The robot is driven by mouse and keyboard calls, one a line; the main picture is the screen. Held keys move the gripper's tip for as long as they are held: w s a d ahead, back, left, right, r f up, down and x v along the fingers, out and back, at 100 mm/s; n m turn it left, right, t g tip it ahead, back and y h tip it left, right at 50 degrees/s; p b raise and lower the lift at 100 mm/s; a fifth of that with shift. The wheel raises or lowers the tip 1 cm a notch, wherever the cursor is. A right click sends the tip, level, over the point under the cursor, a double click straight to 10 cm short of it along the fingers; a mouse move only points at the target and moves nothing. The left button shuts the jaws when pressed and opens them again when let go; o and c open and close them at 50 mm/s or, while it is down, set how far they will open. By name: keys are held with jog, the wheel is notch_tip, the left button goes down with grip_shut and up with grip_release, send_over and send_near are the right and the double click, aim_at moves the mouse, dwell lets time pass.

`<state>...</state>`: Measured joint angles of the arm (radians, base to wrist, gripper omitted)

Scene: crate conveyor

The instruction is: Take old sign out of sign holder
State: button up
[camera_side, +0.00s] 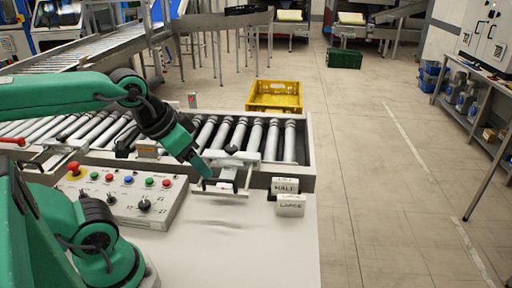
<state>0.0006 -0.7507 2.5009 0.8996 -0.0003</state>
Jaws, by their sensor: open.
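My gripper (206,178) is open at the end of the green arm, pointing down to the right. Its tip is at the left side of a pale metal bracket with a bar and handle (232,160), which looks like the sign holder, on the near edge of the conveyor. A white plate low in the bracket (225,186) may be the old sign; no lettering on it is readable. I cannot tell whether the gripper touches it. Two white lettered blocks stand to the right: one reading "HALF" (285,186) and, in front, one reading "LARGE" (290,205).
A control panel (130,200) with coloured buttons and a knob lies left of the holder. The roller conveyor (257,140) runs behind it, with a yellow crate (275,109) beyond. The white tabletop (240,250) in front is clear.

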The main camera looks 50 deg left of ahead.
jog(key=o, duration=0.9)
jog(key=shift+w, duration=0.15)
jog(key=n, duration=0.9)
send_near(282, 182)
jog(key=w+f, duration=0.2)
jog(key=shift+w+f+g, duration=0.15)
jog(key=shift+f, duration=0.35)
jog(key=shift+w+f+g, duration=0.15)
jog(key=shift+w+f, duration=0.05)
jog(key=shift+f, duration=0.25)
jog(key=shift+f, duration=0.1)
